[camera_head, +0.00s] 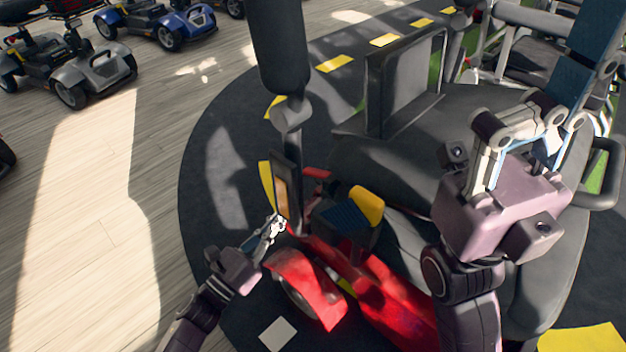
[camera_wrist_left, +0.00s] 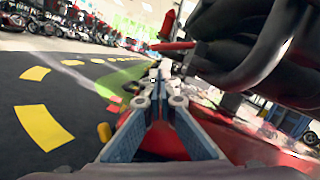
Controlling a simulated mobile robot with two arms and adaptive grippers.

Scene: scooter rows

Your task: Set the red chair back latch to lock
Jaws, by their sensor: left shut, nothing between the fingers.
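My left gripper (camera_head: 279,224) is shut and empty, low beside the red scooter body (camera_head: 312,290). Its fingertips also show in the left wrist view (camera_wrist_left: 158,90), below the lever in the picture. My right gripper (camera_head: 530,122) is over the dark seat; its finger gap is unclear.
An upright dark armrest (camera_head: 283,50) stands above my left gripper. Another seat and frame (camera_head: 535,60) stand close at the upper right. Grey and blue scooters (camera_head: 90,65) are parked at the upper left. The wooden floor (camera_head: 100,230) at left is clear.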

